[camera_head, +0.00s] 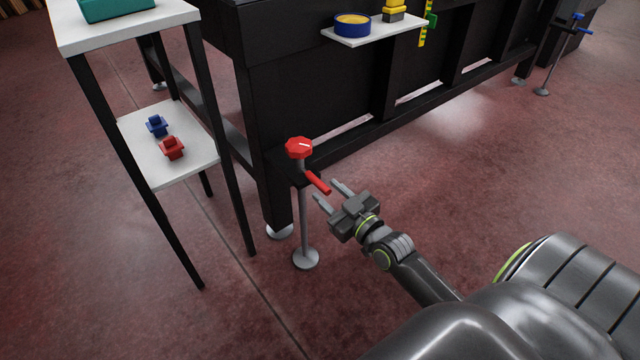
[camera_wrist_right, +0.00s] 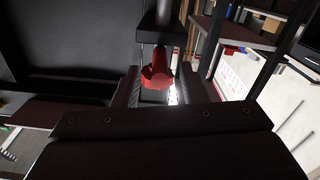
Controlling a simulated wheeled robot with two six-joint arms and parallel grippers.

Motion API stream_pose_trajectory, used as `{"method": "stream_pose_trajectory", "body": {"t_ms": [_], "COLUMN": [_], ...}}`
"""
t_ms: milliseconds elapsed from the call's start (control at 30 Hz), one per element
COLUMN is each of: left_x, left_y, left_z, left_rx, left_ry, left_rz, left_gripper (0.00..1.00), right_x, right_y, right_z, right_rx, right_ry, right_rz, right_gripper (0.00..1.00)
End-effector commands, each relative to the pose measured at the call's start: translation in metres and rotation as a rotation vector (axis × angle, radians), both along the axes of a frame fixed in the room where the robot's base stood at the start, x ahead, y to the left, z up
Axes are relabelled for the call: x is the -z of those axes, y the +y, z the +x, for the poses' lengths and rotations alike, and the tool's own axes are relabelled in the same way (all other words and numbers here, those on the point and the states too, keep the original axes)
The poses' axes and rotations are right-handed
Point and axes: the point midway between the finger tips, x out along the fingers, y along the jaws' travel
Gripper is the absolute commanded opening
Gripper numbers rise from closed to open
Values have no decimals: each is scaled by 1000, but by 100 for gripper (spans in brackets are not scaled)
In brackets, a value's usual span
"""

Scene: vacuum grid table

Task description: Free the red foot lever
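The red foot lever (camera_head: 317,182) sticks out from a grey post with a round foot, beside the near corner of the black table. A red octagonal knob (camera_head: 299,148) tops the same post. My right gripper (camera_head: 328,193) is open just in front of the lever's free end, its fingers pointing at it. In the right wrist view the red lever (camera_wrist_right: 157,74) shows nearly end-on between the two open fingers (camera_wrist_right: 158,88). I cannot tell whether they touch it. My left gripper is not in view.
The black table (camera_head: 320,100) stands behind the post. A shelf stand (camera_head: 185,170) at left holds a blue and a red clamp-like part. A side ledge (camera_head: 372,37) holds a blue-yellow ring. Another post (camera_head: 565,50) has blue handles. Floor in front is clear.

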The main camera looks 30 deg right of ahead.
Motion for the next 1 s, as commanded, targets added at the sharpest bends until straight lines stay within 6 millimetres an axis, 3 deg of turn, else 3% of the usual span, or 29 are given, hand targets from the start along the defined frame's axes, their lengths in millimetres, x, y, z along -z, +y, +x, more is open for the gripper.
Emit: {"method": "stream_pose_trajectory", "body": {"t_ms": [100, 300, 633, 933, 1000], "left_x": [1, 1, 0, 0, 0], "left_y": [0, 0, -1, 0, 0], "left_z": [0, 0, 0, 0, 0], "left_rx": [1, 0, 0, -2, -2], "left_ry": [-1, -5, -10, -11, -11], "left_rz": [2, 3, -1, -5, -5], "left_gripper": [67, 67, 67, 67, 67], "right_x": [0, 0, 0, 0, 0], "right_y": [2, 3, 3, 3, 3], "right_z": [19, 36, 39, 39, 39], "right_rx": [0, 0, 0, 0, 0], "right_ry": [-1, 0, 1, 0, 0], "right_rz": [1, 0, 0, 0, 0], "right_gripper": [39, 39, 39, 2, 0]}}
